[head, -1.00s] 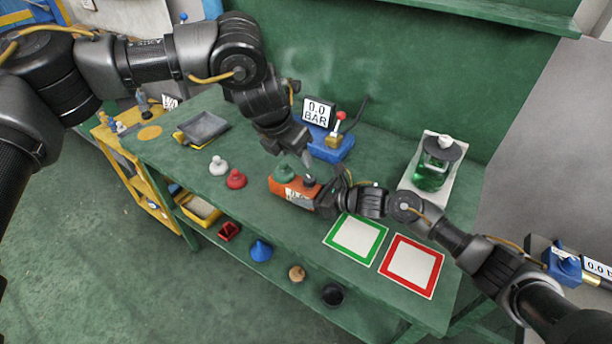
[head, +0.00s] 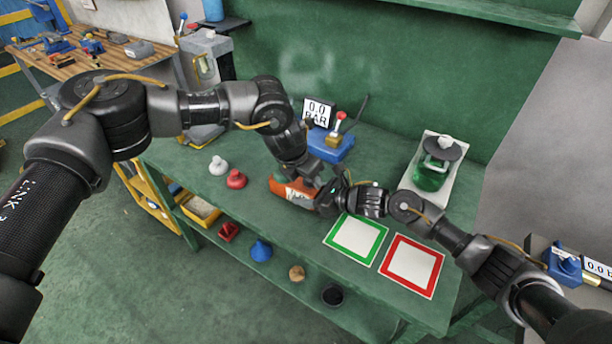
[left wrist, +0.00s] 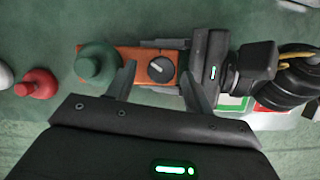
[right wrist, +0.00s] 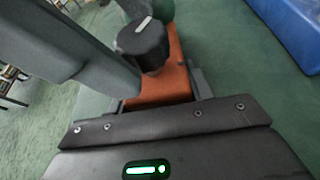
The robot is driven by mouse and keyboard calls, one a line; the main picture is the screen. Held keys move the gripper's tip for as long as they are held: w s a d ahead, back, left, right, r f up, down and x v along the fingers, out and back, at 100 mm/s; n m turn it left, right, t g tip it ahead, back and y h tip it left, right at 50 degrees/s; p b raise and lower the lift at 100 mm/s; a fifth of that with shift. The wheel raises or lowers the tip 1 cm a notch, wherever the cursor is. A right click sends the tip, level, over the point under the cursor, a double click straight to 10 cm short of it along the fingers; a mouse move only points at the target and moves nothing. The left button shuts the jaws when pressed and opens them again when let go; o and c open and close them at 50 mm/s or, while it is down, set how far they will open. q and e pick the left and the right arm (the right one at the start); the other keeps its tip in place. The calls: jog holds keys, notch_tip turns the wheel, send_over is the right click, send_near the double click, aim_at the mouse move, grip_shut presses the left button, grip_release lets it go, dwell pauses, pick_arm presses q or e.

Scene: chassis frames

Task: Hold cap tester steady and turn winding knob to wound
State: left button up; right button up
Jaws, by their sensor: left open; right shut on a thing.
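The cap tester (head: 281,187) is an orange block on the green bench, partly hidden by my arms in the head view. In the left wrist view its orange body (left wrist: 116,53) carries a green cap (left wrist: 97,63) at the left end and a dark round winding knob (left wrist: 161,69) with a pale pointer line. The knob also shows in the right wrist view (right wrist: 143,45). My right gripper (right wrist: 155,92) is shut on the tester's body at the knob end. My left gripper (left wrist: 159,76) is open, its fingers on either side of the knob. I cannot tell whether they touch it.
A white cap (head: 217,165) and a red cap (head: 236,179) stand left of the tester. A blue gauge stand (head: 333,148) is behind. Green-framed (head: 356,238) and red-framed (head: 411,264) pads lie at the right front, with a green liquid jar (head: 432,176) behind them.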

pick_arm(q)
jog(key=shift+f, duration=0.1)
jog(key=shift+c, duration=0.3)
jog(key=c, duration=0.9)
jog(key=shift+w, duration=0.1)
jog(key=shift+m, duration=0.3)
jog(key=m, duration=0.1)
jog(key=m+g, duration=0.1)
jog(key=m, duration=0.1)
jog(key=m+h, duration=0.1)
jog(key=shift+w+a+m+g, duration=0.15)
jog(key=shift+w+m+g, duration=0.1)
jog(key=shift+m+g, duration=0.05)
jog(key=m, duration=0.1)
jog(key=m+g, duration=0.1)
jog(key=m, duration=0.1)
jog(key=m+g, duration=0.1)
jog(key=m, duration=0.1)
jog(key=shift+w, duration=0.3)
jog(key=shift+a+m, duration=0.1)
jog(key=shift+m, duration=0.3)
jog(key=shift+w, duration=0.1)
